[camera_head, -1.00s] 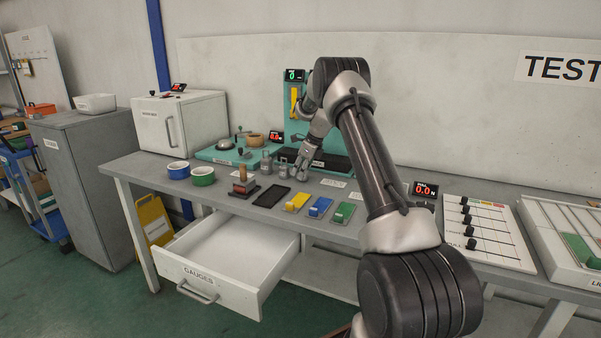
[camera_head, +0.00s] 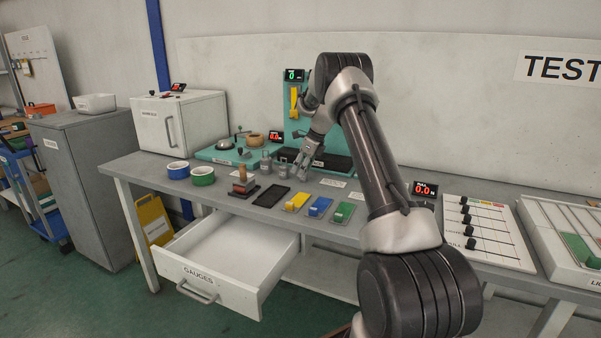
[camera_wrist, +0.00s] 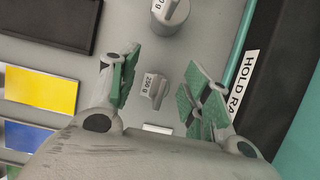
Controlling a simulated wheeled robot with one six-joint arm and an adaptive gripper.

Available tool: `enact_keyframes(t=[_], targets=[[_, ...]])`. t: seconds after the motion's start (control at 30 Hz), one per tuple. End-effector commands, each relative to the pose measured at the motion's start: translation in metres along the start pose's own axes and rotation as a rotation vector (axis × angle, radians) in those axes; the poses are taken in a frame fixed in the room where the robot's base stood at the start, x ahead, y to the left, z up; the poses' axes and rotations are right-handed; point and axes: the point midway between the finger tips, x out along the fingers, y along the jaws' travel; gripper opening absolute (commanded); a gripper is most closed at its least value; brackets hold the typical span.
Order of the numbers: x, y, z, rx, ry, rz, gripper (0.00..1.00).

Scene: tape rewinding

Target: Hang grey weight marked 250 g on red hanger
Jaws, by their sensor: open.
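The small grey weight marked 250 g (camera_wrist: 155,88) stands on the bench in the wrist view. My gripper (camera_wrist: 168,75) is open, with one green-padded finger on each side of this weight. The pads appear apart from it, and I cannot tell the height gap. In the head view my gripper (camera_head: 301,173) points down at the bench beside the grey weights, and it hides or blends with the small one. A larger grey weight (camera_wrist: 170,17) stands close by in the wrist view. I cannot make out a red hanger in either view.
A teal tester base with a tall teal column (camera_head: 291,125) stands behind my gripper. A black tray (camera_head: 271,195) and yellow (camera_head: 297,202), blue (camera_head: 320,206) and green blocks lie in front. An open drawer (camera_head: 225,262) juts out below the bench. Green tape (camera_head: 202,176) stands left.

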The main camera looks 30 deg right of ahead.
Motion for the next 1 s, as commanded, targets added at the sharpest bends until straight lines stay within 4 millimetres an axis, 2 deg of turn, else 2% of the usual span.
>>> enact_keyframes(t=[0.1,0.3,0.53,0.63,0.67,0.77,0.87,1.0], targets=[[-0.028,0.0,0.0,0.0,-0.002,-0.002,0.48],[-0.072,0.0,0.0,0.001,0.0,-0.002,0.48],[-0.101,0.001,0.001,-0.008,0.001,-0.002,0.48],[-0.121,0.015,0.006,-0.085,0.006,-0.008,0.48],[-0.131,0.023,0.008,-0.128,0.009,-0.011,0.48],[-0.172,0.064,0.013,-0.343,0.028,-0.023,0.48],[-0.22,0.119,0.009,-0.627,0.057,-0.034,0.48],[-0.274,0.2,-0.014,-1.038,0.103,-0.044,0.48]])
